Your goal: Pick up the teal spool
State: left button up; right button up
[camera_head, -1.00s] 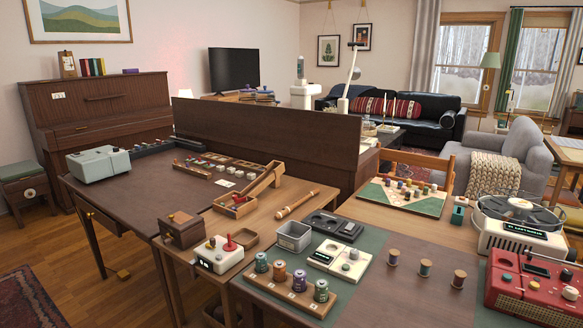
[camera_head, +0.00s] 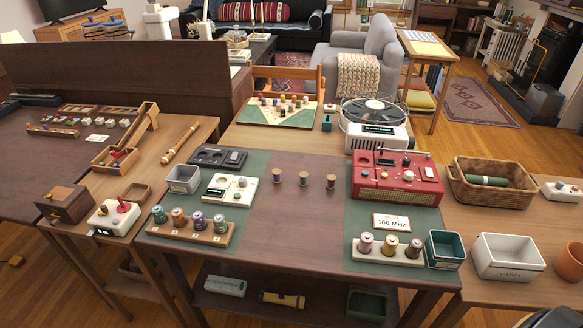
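A wooden rack (camera_head: 188,232) on the left of the near table holds a row of upright spools. Its leftmost spool (camera_head: 159,213) looks teal, followed by an orange spool (camera_head: 179,217) and a purple spool (camera_head: 198,220). The rightmost spool (camera_head: 219,224) looks green to teal. Three small wooden spools stand apart in the middle of the table: a left one (camera_head: 276,176), a middle one (camera_head: 303,179) and a right one (camera_head: 330,181). Their thread colours are too small to tell surely. Neither of my grippers is in view.
A red radio (camera_head: 395,190) stands right of the small spools, behind a "100 MHz" card (camera_head: 391,222). A grey bin (camera_head: 183,179) is at left. The table's centre front is clear.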

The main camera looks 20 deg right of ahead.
aim_at(304, 181)
jog(key=j+z, duration=0.15)
jog(key=z, duration=0.6)
